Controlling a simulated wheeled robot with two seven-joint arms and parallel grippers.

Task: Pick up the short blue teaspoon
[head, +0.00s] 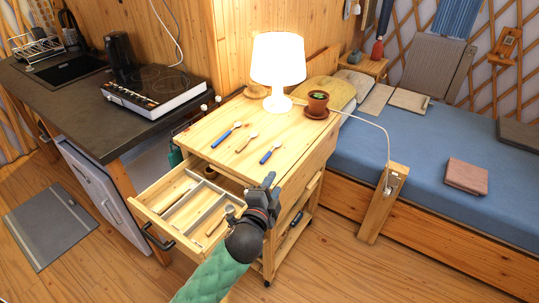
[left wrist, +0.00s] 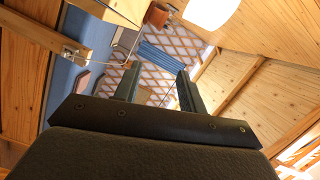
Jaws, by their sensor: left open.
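The short blue teaspoon (head: 268,155) lies on the right part of the wooden cabinet top (head: 215,155), near its front edge, with its pale bowl toward the back. A longer blue-handled spoon (head: 226,134) and a spoon with a wooden-looking handle (head: 246,142) lie to its left. My left gripper (head: 269,183) is in front of the teaspoon, apart from it in the picture. In the left wrist view its fingers (left wrist: 157,84) are spread with nothing between them. No spoon shows in that view. My right gripper is not in view.
An open drawer (head: 152,207) with dividers and utensils juts out to the left of my arm. A bed (head: 430,160) is on the right.

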